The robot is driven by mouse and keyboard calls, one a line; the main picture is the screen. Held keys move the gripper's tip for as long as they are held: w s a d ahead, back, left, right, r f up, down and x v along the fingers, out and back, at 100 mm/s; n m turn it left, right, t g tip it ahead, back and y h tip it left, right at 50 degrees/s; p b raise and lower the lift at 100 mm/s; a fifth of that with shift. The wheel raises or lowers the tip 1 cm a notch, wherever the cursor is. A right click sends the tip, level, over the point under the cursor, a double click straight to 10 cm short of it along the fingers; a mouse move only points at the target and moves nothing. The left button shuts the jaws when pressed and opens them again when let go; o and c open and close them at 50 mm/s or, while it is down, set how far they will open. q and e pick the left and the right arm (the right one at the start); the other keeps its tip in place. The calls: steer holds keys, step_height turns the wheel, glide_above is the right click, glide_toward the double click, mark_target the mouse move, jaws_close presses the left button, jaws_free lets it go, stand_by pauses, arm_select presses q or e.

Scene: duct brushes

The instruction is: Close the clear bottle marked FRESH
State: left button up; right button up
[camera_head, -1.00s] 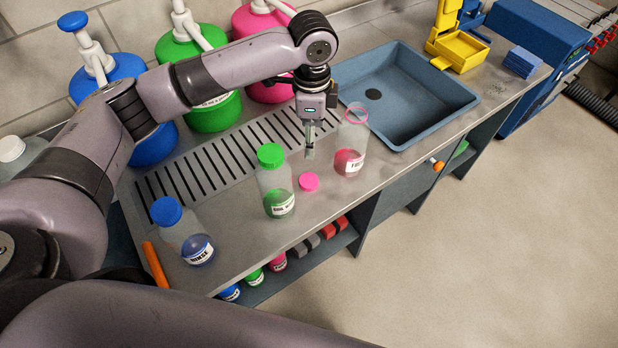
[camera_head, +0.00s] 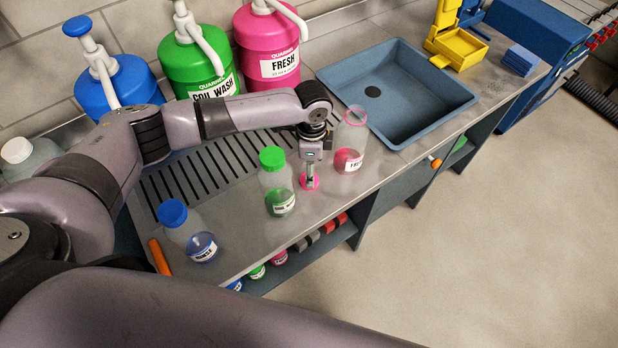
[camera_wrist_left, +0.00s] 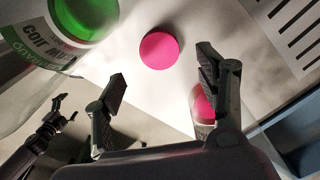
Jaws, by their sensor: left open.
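The clear bottle marked FRESH (camera_head: 349,150) stands upright on the counter near the sink, with pink liquid low inside and an uncapped pink rim. Part of it shows behind a finger in the left wrist view (camera_wrist_left: 203,108). The pink cap (camera_wrist_left: 160,50) lies flat on the counter between the FRESH bottle and the green-capped bottle. It is partly covered in the head view (camera_head: 316,183). My left gripper (camera_head: 310,184) points down over the cap. In the left wrist view its fingers (camera_wrist_left: 162,70) are open and empty, with the cap beyond the gap between them.
A green-capped coil wash bottle (camera_head: 277,188) stands close left of the gripper. A blue-capped bottle (camera_head: 187,232) and an orange object (camera_head: 159,256) are further left. The sink (camera_head: 405,100) lies behind the FRESH bottle. Large pump containers (camera_head: 267,50) line the wall.

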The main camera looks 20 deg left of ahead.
arm_select(q)
steer(key=shift+f, duration=0.15)
step_height(320, 180, down, 4)
steer(key=shift+f+p, duration=0.25)
steer(key=shift+p, duration=0.95)
steer(key=shift+f, duration=0.2)
steer(key=shift+c, duration=0.2)
steer(key=c, duration=0.8)
